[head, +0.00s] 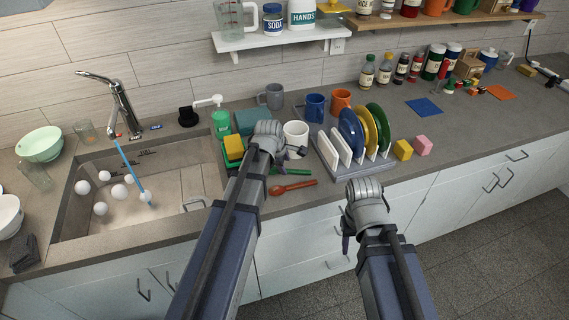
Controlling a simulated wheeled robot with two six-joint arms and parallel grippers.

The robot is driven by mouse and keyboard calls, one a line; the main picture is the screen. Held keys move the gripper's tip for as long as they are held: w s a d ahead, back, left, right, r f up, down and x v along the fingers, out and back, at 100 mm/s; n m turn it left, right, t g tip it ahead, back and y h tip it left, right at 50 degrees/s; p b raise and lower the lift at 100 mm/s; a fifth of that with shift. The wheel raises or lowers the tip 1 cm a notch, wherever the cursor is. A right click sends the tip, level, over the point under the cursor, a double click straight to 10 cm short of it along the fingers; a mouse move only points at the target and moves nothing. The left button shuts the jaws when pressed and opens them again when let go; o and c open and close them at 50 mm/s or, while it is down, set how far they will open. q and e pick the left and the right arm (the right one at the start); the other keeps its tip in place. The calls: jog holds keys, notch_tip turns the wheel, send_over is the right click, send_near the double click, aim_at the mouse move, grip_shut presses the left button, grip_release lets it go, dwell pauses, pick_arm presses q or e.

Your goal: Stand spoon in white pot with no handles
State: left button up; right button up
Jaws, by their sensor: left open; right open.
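A red-orange spoon (293,187) lies flat on the counter near its front edge, right of the sink. A white pot (295,131) with no handle showing stands upright behind it, partly hidden by my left gripper. My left gripper (294,154) is open, above the counter between the pot and the spoon. I cannot tell whether it touches anything. My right gripper (346,240) is open and empty, in front of the counter's edge, to the right of and below the spoon.
A green utensil (291,171) lies just behind the spoon. A dish rack (345,172) with several plates stands to the right. The counter right of the yellow and pink sponges is fairly clear.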

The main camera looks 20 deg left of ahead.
pick_arm(q)
jog(key=shift+s+r+p, duration=0.2)
jog(key=shift+r+p, duration=0.5)
jog(key=d+p+v, duration=0.1)
jog(key=p+v, duration=0.9)
jog(key=v, duration=0.1)
jog(key=s+d+f+m+g+y, duration=0.1)
jog(key=s+d+m+g, duration=0.1)
jog(key=s+d+m, duration=0.5)
jog(key=s+d+f+m+g+y, duration=0.1)
jog(key=s+d+m+g, duration=0.2)
jog(key=s+d+m, duration=0.4)
jog(key=s+m, duration=0.3)
jog(key=m, duration=0.5)
jog(key=shift+s, duration=0.4)
